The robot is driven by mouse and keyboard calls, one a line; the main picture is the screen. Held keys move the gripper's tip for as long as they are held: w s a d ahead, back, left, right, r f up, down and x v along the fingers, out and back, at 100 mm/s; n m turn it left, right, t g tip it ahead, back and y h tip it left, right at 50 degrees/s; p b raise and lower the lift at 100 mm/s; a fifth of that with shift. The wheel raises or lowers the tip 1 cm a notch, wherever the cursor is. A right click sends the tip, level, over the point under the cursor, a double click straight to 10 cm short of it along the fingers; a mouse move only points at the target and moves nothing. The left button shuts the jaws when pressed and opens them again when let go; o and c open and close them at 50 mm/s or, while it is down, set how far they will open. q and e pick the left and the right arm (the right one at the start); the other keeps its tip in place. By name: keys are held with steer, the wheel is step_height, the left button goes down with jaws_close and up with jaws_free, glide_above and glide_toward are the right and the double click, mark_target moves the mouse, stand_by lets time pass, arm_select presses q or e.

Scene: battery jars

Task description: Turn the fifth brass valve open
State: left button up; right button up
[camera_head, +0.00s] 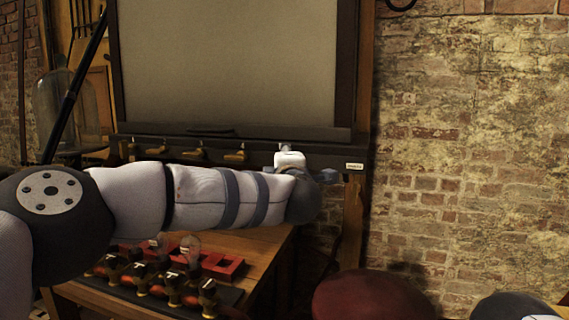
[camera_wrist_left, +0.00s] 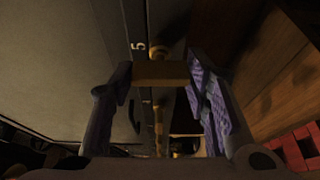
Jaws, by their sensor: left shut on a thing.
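A row of brass valves (camera_head: 200,153) sits on the dark rail below the large grey panel. Several show left of my left wrist in the head view. In the left wrist view, the fifth valve (camera_wrist_left: 160,74) is beside a white number 5 on the dark rail. Its brass handle lies crosswise between the two fingers of my left gripper (camera_wrist_left: 157,78), which is shut on it. Another brass valve (camera_wrist_left: 158,125) shows lower down. In the head view my left wrist hides the fifth valve and the fingers. My right gripper is not in view.
Below my left arm stands a wooden table (camera_head: 262,262) with a red tray (camera_head: 222,267) and a dark base carrying several black-and-brass fittings (camera_head: 172,283). A glass jar (camera_head: 62,108) stands at left. A dark red rounded object (camera_head: 372,296) is at the bottom. Brick wall is right.

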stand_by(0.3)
arm_select(q)
steer(key=o, duration=1.2)
steer(key=shift+c, duration=0.2)
steer(key=s+d, duration=0.1)
steer(key=s, duration=1.1)
